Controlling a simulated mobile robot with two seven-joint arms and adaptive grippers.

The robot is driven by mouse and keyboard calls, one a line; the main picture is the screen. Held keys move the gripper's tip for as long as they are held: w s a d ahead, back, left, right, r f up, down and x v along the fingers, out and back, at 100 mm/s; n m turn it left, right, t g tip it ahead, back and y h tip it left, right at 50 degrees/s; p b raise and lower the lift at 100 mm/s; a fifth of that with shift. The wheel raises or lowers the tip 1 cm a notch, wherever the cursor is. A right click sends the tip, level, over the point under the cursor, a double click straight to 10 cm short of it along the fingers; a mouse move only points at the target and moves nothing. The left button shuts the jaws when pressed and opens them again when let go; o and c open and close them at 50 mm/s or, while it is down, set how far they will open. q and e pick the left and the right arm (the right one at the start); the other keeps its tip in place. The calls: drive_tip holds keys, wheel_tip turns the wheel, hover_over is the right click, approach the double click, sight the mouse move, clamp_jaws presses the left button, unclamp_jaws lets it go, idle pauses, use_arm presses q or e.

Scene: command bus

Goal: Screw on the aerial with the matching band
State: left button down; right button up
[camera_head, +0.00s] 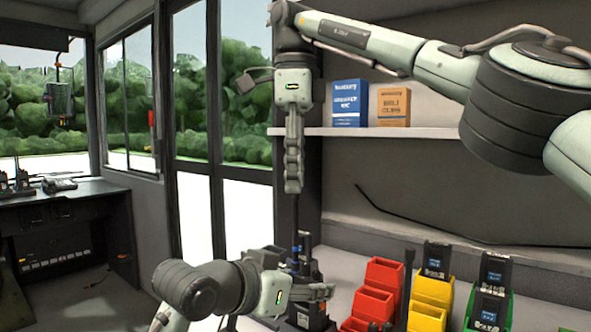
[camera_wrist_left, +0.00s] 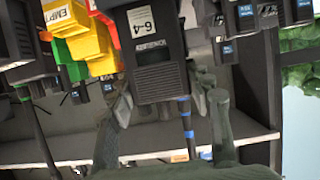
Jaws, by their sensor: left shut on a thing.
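My left gripper (camera_head: 322,292) is shut on a black radio (camera_head: 312,312) low in the head view. The left wrist view shows this radio (camera_wrist_left: 155,60), with a "6-4" label, between the left fingers (camera_wrist_left: 170,110). My right gripper (camera_head: 293,188) points straight down above it, its fingers closed around the upper end of a thin black aerial (camera_head: 296,225). The aerial hangs upright with blue banding near its lower end; its blue bands (camera_wrist_left: 187,115) also show in the left wrist view. Its foot is at the radio's top, but I cannot tell whether they touch.
Red bins (camera_head: 377,290), a yellow bin (camera_head: 432,295) and a green bin (camera_head: 490,305) stand right of the radio; black radios sit in the yellow and green ones. A shelf (camera_head: 450,132) above carries a blue box (camera_head: 349,103) and an orange box (camera_head: 393,106). A desk (camera_head: 70,195) is at left.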

sight(295, 261)
drive_tip(key=shift+r+n, duration=0.15)
drive_tip(key=shift+n, duration=0.65)
wheel_tip(295, 261, down, 12)
drive_tip(key=shift+f, duration=0.1)
idle(0.3)
clamp_jaws()
drive_tip(key=shift+c, duration=0.2)
unclamp_jaws()
